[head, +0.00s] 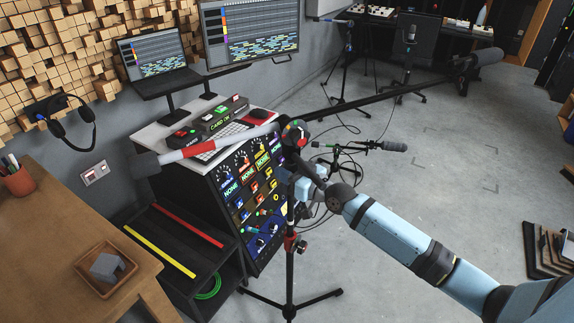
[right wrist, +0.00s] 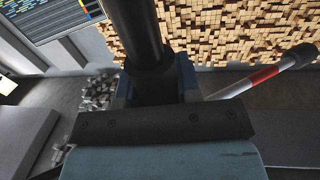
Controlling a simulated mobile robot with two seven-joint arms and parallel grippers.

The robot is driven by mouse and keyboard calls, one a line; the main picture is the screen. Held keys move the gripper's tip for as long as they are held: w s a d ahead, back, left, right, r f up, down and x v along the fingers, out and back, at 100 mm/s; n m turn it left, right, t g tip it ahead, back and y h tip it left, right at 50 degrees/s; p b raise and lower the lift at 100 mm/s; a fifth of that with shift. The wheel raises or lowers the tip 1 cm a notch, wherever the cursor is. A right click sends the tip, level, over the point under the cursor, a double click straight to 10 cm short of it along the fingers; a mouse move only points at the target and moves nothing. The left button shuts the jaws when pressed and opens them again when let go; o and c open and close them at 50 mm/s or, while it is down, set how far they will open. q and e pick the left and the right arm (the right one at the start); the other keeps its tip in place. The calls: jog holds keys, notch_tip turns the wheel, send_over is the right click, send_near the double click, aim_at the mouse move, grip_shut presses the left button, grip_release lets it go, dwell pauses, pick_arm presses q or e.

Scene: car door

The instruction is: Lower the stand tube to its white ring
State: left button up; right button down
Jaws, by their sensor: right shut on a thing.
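The dark stand tube (head: 290,218) stands upright above a black tripod base (head: 290,305), with a red-marked clamp (head: 294,243) partway down. My right gripper (head: 293,182) is shut on the tube just below the boom joint (head: 295,133). In the right wrist view the dark tube (right wrist: 137,35) widens into a collar between my blue fingers (right wrist: 155,88). A long boom (head: 370,97) crosses the top, with a red and white section (head: 205,145) on its left and a microphone (head: 478,65) on its right. My left gripper is out of view.
A mixing console (head: 245,190) with screens stands close behind the tube on the left. A wooden desk (head: 50,230) is at the lower left. A smaller microphone stand (head: 345,160) is just behind my right arm. The grey floor (head: 450,150) to the right is mostly clear.

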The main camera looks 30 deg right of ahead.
notch_tip(320, 180, down, 7)
jog(key=b, duration=0.3)
jog(key=c, duration=0.8)
grip_release()
jog(key=shift+r, duration=0.15)
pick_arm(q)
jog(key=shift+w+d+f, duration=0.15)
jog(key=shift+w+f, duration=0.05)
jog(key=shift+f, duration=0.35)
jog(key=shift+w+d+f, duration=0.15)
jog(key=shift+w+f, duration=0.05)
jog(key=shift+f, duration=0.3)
pick_arm(e)
jog(key=v, duration=1.4)
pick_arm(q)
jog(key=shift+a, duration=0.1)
